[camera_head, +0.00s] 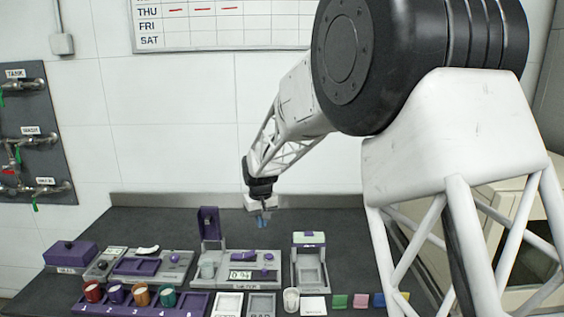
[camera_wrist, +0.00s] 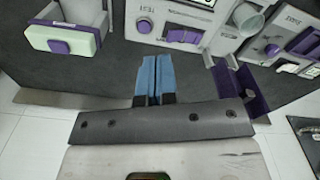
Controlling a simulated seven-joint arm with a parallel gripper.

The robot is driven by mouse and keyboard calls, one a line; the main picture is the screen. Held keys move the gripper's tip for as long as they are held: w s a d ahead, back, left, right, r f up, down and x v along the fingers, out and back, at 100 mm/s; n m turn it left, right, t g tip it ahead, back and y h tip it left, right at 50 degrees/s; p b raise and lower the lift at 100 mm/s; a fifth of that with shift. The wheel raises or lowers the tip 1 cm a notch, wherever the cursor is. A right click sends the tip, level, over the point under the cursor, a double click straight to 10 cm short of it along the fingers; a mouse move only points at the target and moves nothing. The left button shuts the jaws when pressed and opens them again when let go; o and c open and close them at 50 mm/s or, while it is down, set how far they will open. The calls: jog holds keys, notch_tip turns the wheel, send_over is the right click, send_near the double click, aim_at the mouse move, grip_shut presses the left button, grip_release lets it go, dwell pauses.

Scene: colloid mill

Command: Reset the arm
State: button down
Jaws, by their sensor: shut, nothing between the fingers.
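My gripper (camera_head: 262,221) hangs above the back part of the dark bench (camera_head: 150,225), just right of the upright purple lid of the middle machine. In the wrist view its two blue fingers (camera_wrist: 154,80) are together with nothing between them. My white arm comes in from the right and reaches over the bench. The gripper is apart from the machines, as far as the views show.
The colloid mill unit (camera_head: 240,260) has a raised purple lid (camera_head: 209,223). A grey stand (camera_head: 309,265) is right of it. Several coloured cups sit in a purple rack (camera_head: 140,309) at front left. Grey and white trays, a white cup (camera_head: 291,299) and coloured squares lie in front.

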jog(key=s+d+r+m, duration=0.1)
jog(key=s+d+r, duration=0.3)
jog(key=s+d, duration=0.25)
jog(key=s+d+r+m+t, duration=0.1)
jog(key=s+d+r, duration=0.35)
jog(key=s, duration=0.35)
jog(key=s+d+r+m, duration=0.1)
jog(key=s+d+r, duration=0.2)
jog(key=s+d, duration=0.4)
jog(key=s+d+f+m, duration=0.1)
jog(key=s+d, duration=0.2)
jog(key=s, duration=1)
jog(key=s+d+f+m+t, duration=0.1)
jog(key=s+d, duration=0.3)
jog(key=s, duration=0.9)
jog(key=shift+d, duration=0.15)
